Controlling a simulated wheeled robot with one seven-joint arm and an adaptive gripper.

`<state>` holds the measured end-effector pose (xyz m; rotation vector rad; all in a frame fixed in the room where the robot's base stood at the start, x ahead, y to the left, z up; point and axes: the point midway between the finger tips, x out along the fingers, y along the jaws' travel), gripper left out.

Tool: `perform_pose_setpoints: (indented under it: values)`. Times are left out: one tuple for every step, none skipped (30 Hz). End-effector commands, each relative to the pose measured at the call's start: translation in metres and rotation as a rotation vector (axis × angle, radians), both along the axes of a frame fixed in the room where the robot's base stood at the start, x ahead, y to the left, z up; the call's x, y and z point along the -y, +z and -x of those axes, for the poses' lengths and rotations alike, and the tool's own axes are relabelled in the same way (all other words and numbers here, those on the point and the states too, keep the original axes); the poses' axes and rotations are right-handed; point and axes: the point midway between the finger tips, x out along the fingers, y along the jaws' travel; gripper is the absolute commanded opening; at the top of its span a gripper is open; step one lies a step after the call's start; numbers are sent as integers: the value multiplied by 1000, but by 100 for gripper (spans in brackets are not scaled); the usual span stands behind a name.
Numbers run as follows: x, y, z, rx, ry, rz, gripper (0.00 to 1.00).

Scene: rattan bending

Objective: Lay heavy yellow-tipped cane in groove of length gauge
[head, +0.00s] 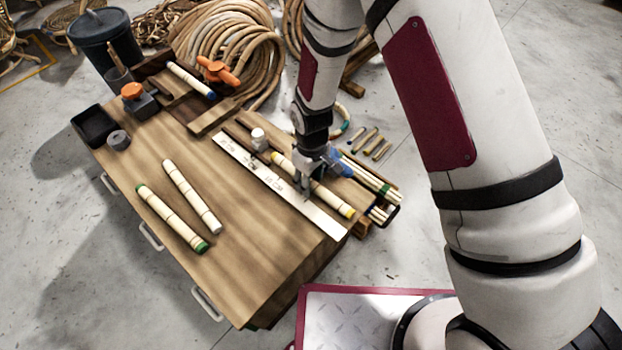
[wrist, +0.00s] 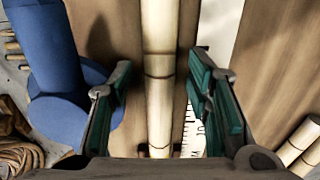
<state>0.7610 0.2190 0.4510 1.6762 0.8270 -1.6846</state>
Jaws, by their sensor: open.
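The cane with yellow tips (head: 330,198) lies along the brown wooden length gauge, parallel to its white scale strip (head: 275,185). In the wrist view the cane (wrist: 158,70) runs straight through the middle, with brown wood on both sides. It looks seated along the gauge's groove, but the depth cannot be told. My gripper (head: 303,180) is over the cane's middle part. In the wrist view my open fingers (wrist: 163,105) stand on either side of the cane, with gaps between. Part of the cane is hidden by my gripper in the head view.
A green-tipped cane (head: 172,217) and a pale-tipped cane (head: 192,196) lie on the bench's left. A blue-tipped cane (head: 190,80) lies at the back by an orange-handled clamp (head: 217,70). A blue part (head: 338,163) stands close to my gripper. Bundled canes (head: 370,178) are at right.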

Motion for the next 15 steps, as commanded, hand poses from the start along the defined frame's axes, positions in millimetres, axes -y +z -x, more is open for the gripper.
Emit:
perform_pose_setpoints:
  values:
    - [-1,11,-1,3,0,-3,45]
    - [-1,16,-1,4,0,-2,45]
    - [0,24,-1,3,0,-3,45]
    - [0,30,-1,4,0,-2,45]
    - [-1,37,-1,5,0,-3,45]
    - [0,46,-1,5,0,-3,45]
    - [0,52,-1,4,0,-2,45]
    - [0,59,-1,4,0,-2,45]
    - [0,67,-1,4,0,-2,45]
    - [0,73,-1,4,-1,-2,45]
    - [0,78,-1,4,-1,-2,45]
    - [1,85,-1,2,-1,-1,45]
    - [0,90,-1,3,-1,-2,45]
    - [0,94,-1,3,-1,-1,45]
    - [0,99,-1,3,-1,-2,45]
